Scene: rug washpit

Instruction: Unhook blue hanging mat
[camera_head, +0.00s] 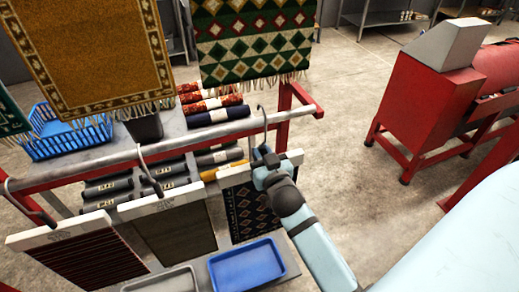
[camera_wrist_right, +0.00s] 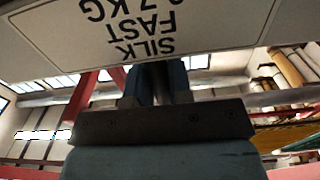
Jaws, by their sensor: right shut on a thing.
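The blue hanging mat (camera_head: 252,208), dark navy with a small diamond pattern, hangs from a white header bar (camera_head: 233,176) at the right end of the row. A grey wire hook (camera_head: 263,116) rises above it near the red rail; I cannot tell whether it bears on the rail. My right gripper (camera_head: 264,160) is shut on the header bar, covering its middle. In the right wrist view, the fingers (camera_wrist_right: 160,82) meet the edge of the white header (camera_wrist_right: 225,25), printed "SILK FAST" with a weight partly cut off. My left gripper is not in view.
A striped dark red mat (camera_head: 88,258) and a brown mat (camera_head: 172,232) hang to the left. Blue (camera_head: 248,268) and grey trays (camera_head: 163,281) lie below. Rolled rugs (camera_head: 215,104) and a blue basket (camera_head: 68,135) sit behind. Floor to the right is clear before a red machine (camera_head: 420,105).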

